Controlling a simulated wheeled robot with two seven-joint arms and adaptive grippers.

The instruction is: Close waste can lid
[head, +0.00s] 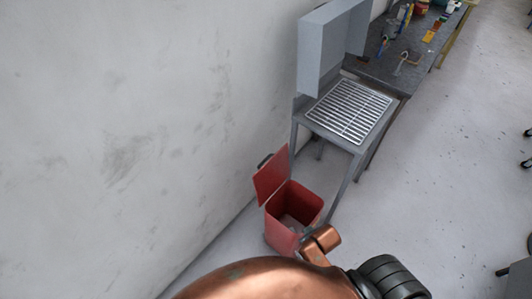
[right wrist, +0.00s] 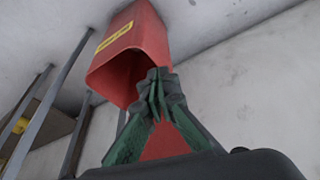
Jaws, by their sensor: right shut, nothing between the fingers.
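The red waste can (head: 294,211) stands on the floor by the wall, with its top open. Its red lid (head: 271,174) is raised upright on the wall side, with a dark handle at its upper edge. In the right wrist view the can (right wrist: 132,42) appears upside down, with a yellow label and its open mouth facing my right gripper (right wrist: 158,78). That gripper's green fingers are shut, empty, and overlap the can's mouth in the picture. A red patch, probably the lid (right wrist: 166,142), shows between the finger links. My left gripper is out of view.
A grey metal table with a grate top (head: 350,108) and a hood stands just behind the can. A workbench (head: 402,62) with tools lies beyond it. The wall (head: 130,120) is close on the left. Open floor (head: 440,165) lies to the right. My copper arm covers the bottom foreground.

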